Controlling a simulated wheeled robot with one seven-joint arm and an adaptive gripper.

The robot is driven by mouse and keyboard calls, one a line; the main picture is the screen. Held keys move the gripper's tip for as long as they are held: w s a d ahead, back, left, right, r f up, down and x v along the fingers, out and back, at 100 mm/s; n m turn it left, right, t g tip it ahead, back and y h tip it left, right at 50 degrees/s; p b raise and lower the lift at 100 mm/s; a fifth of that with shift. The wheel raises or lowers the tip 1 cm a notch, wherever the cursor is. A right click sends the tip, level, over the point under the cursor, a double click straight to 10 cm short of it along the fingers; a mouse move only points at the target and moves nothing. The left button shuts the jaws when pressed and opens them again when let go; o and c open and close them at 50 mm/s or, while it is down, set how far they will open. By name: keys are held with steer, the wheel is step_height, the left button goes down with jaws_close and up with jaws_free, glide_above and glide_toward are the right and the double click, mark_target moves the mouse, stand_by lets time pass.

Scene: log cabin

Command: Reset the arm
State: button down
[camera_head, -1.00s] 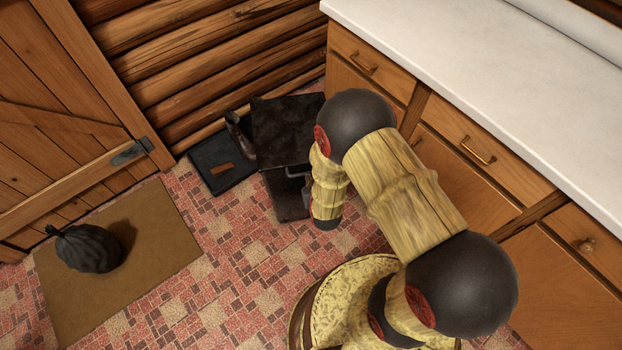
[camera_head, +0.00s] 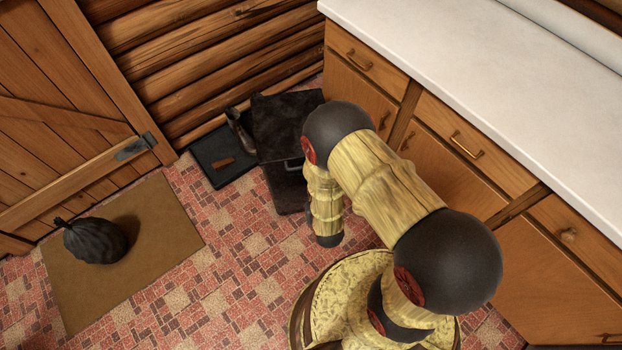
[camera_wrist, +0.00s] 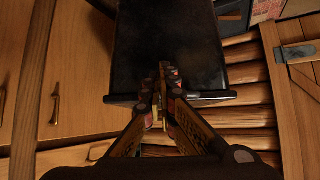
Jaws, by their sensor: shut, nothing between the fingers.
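My gripper (camera_wrist: 160,90) shows in the wrist view with its fingers together and nothing between them. A dark box-like thing (camera_wrist: 165,40) fills the view beyond the fingertips; whether they touch it I cannot tell. In the head view my arm is bent over the floor beside the cabinets, and its end hides my gripper. The dark box (camera_head: 285,120) stands against the log wall, partly behind my arm.
Wooden cabinets (camera_head: 520,160) under a white countertop (camera_head: 450,60) line the right side. A black tray (camera_head: 215,160) lies by the log wall. A black bag (camera_head: 95,240) sits on a brown mat (camera_head: 150,265) by the wooden door (camera_head: 60,110). The tiled floor between is clear.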

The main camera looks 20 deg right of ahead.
steer(key=shift+s+a+f, duration=0.1)
steer(key=shift+s+f, duration=0.3)
steer(key=shift+s, duration=0.25)
steer(key=s+a+f+n+g+y, duration=0.15)
steer(key=s+f+g, duration=0.25)
steer(key=s+g, duration=0.55)
steer(key=s+d+r+t+p, duration=0.1)
steer(key=s+r, duration=0.1)
steer(key=r, duration=1.6)
steer(key=s+d+r+t+p, duration=0.1)
steer(key=s+r+t, duration=0.1)
steer(key=r, duration=1.7)
steer(key=s+d+r+t, duration=0.1)
steer(key=s+r+t, duration=0.1)
steer(key=r, duration=1.7)
steer(key=shift+s+d+r+p, duration=0.15)
steer(key=shift+s+d+p, duration=0.15)
steer(key=shift+p, duration=0.1)
